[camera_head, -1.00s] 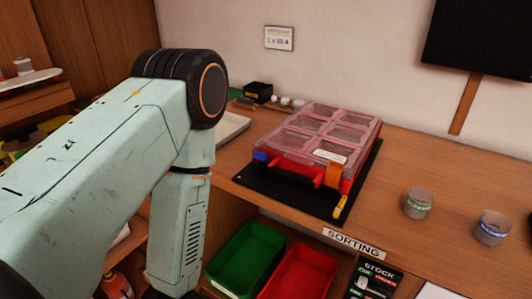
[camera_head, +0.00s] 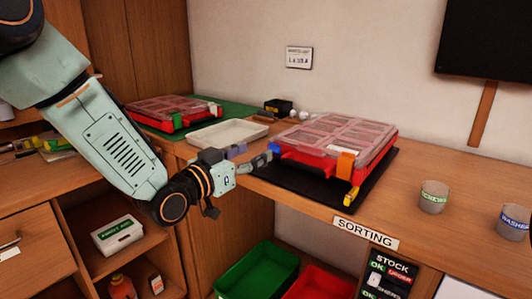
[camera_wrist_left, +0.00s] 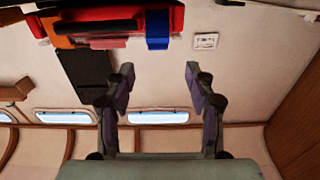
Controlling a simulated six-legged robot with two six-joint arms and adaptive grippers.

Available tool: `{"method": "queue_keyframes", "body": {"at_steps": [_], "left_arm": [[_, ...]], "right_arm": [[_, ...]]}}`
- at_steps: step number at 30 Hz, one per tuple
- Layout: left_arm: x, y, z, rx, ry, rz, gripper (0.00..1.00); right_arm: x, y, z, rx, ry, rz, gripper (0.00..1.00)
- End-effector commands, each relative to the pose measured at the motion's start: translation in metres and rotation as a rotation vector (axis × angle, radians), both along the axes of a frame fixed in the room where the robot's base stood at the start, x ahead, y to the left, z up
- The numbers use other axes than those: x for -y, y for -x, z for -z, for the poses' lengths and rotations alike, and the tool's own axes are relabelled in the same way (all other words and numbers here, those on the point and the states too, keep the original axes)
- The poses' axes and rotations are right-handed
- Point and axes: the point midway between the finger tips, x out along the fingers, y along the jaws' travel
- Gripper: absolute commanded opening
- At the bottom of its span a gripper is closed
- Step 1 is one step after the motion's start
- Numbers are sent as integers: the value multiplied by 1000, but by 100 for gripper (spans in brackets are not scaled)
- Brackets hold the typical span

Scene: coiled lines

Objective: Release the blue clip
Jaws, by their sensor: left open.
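A red case (camera_head: 318,162) with a clear compartment lid lies on a black mat (camera_head: 290,190) on the wooden bench. Its blue clip (camera_head: 276,149) is at the front left corner; it also shows in the left wrist view (camera_wrist_left: 157,29), near the top. My left gripper (camera_head: 254,156) is just left of the blue clip, fingers towards it. In the left wrist view its two fingers (camera_wrist_left: 160,72) are spread apart with nothing between them, and the clip lies beyond the gap. Whether a finger touches the clip cannot be told. My right gripper is not in view.
An orange clip (camera_head: 345,163) and a yellow piece (camera_head: 352,198) are at the case's front right. A white tray (camera_head: 228,134) and a second red case (camera_head: 170,108) stand behind my left arm. Two labelled cups (camera_head: 434,197) are on the right. Green and red bins sit below.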

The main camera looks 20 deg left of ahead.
Motion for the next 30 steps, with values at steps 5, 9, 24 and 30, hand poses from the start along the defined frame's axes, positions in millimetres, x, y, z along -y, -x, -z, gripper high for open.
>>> {"method": "queue_keyframes", "body": {"at_steps": [5, 9, 24, 30], "left_arm": [[9, -20, 2, 0, -9, 9, 55], [17, -41, 2, 0, -9, 9, 55], [29, -71, 1, -4, -1, 3, 55], [28, -70, 1, -4, -1, 2, 49]], "right_arm": [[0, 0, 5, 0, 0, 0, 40], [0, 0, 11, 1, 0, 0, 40], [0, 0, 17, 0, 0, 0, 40], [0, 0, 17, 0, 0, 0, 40]]}}
